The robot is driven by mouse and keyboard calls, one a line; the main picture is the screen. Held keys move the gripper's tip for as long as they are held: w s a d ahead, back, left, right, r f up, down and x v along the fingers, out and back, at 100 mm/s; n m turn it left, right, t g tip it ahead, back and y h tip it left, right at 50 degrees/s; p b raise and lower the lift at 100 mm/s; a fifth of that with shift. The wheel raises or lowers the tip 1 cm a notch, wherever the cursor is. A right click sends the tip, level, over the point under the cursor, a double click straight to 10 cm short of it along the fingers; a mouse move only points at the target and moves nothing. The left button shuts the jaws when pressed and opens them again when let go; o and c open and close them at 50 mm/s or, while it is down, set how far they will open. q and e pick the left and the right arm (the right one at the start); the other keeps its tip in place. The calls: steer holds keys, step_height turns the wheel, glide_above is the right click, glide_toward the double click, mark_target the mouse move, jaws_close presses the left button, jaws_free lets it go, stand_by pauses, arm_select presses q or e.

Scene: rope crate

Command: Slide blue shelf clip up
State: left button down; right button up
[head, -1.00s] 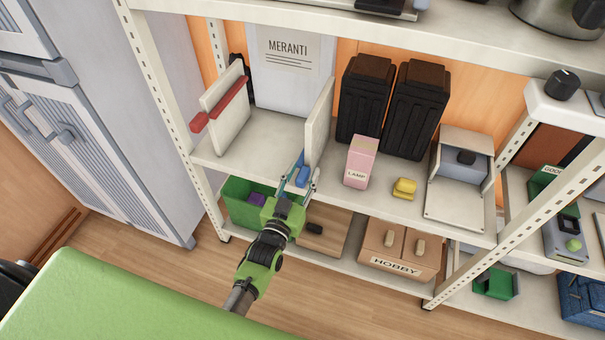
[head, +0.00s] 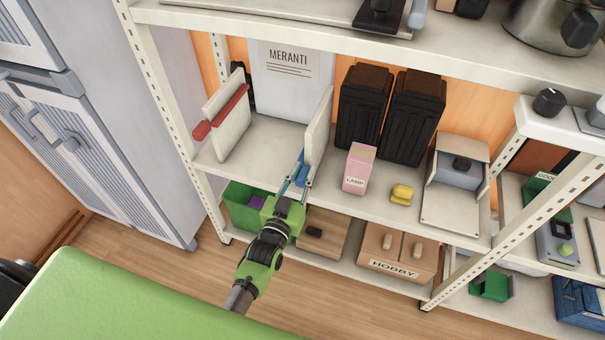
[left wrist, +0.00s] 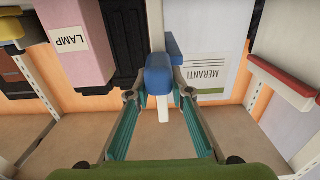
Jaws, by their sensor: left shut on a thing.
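The blue shelf clip (head: 302,177) sits at the front lower edge of an upright white divider panel (head: 318,128) on the middle shelf. It also shows large in the left wrist view (left wrist: 158,80), against the thin white edge of the panel. My left gripper (head: 299,183) reaches in from below and is shut on the blue clip. In the left wrist view its teal-padded fingers (left wrist: 159,96) lie on either side of the clip. The fingers partly cover the clip in the head view. My right gripper is not in view.
A second white panel with a red clip (head: 222,112) stands to the left. A MERANTI board (head: 288,78) is behind. A pink LAMP box (head: 358,168) and a yellow item (head: 401,194) stand to the right. A green bin (head: 240,212) is below.

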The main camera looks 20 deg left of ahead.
mark_target(307, 142)
arm_select(q)
step_height(307, 142, up, 9)
steer(key=p, duration=0.6)
steer(key=shift+w+f, duration=0.1)
steer(key=shift+f, duration=0.05)
steer(key=c, duration=1.8)
jaws_free()
steer(key=shift+f, duration=0.1)
steer(key=shift+s+f, duration=0.2)
steer(key=shift+s, duration=0.1)
steer(key=s, duration=1.1)
steer(key=shift+s+a+r, duration=0.15)
steer(key=shift+s+a, duration=0.05)
steer(key=shift+s, duration=0.1)
